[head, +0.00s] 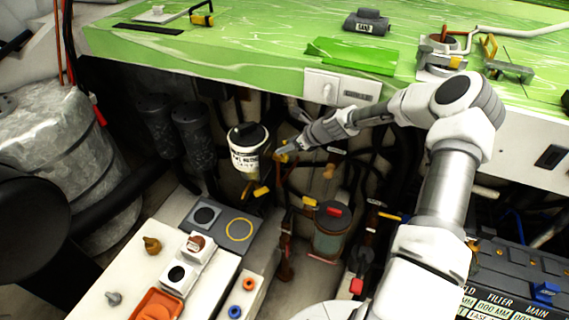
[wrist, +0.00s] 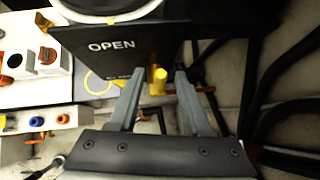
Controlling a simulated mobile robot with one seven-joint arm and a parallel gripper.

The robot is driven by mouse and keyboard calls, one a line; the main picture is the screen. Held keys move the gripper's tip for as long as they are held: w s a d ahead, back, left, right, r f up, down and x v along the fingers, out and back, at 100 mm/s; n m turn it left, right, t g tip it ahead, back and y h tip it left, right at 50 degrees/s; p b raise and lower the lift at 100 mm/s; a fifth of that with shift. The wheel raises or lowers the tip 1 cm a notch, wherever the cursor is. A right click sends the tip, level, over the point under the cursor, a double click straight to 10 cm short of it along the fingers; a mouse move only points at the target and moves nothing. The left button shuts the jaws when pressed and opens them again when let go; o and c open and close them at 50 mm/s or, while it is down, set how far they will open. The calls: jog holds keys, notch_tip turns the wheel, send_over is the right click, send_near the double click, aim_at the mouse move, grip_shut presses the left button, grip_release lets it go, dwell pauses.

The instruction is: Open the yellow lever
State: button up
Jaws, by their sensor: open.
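A yellow lever (wrist: 158,80) shows in the wrist view between the two fingertips, with gaps on both sides. My gripper (wrist: 159,73) is open, its grey fingers pointing toward the dark panel marked OPEN. The lever's mount is hard to make out.
A white canister with a black top (head: 247,150) hangs just left of my gripper. Dark hoses and pipes crowd the space behind. The green worktop (head: 250,45) overhangs it. A white panel (head: 140,270) lies front left.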

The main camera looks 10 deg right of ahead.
jog(key=p+v, duration=0.3)
jog(key=v, duration=0.4)
jog(key=shift+s+d+r+p, duration=0.2)
jog(key=shift+s+r+p, duration=0.1)
jog(key=shift+p, duration=0.1)
dwell(1.2)
jog(key=s+a+r+n+g+h+b, duration=0.1)
jog(key=s+a+r+n+g+h, duration=0.2)
jog(key=s+r+n, duration=0.5)
jog(key=s+a+r+n+h+b, duration=0.1)
jog(key=s+a+r+n+h, duration=0.1)
jog(key=s+a+r+n, duration=0.6)
jog(key=s+d+r+n+t+p, duration=0.1)
jog(key=s+r+n, duration=0.4)
jog(key=s, duration=0.4)
jog(key=s+d+r+n+h+p, duration=0.1)
jog(key=s+d+r+n, duration=0.1)
jog(key=s+r+n, duration=0.4)
jog(key=s+r, duration=0.1)
jog(key=s, duration=0.3)
jog(key=shift+d+t, duration=0.2)
jog(key=shift+t, duration=0.2)
jog(key=shift+r, duration=0.2)
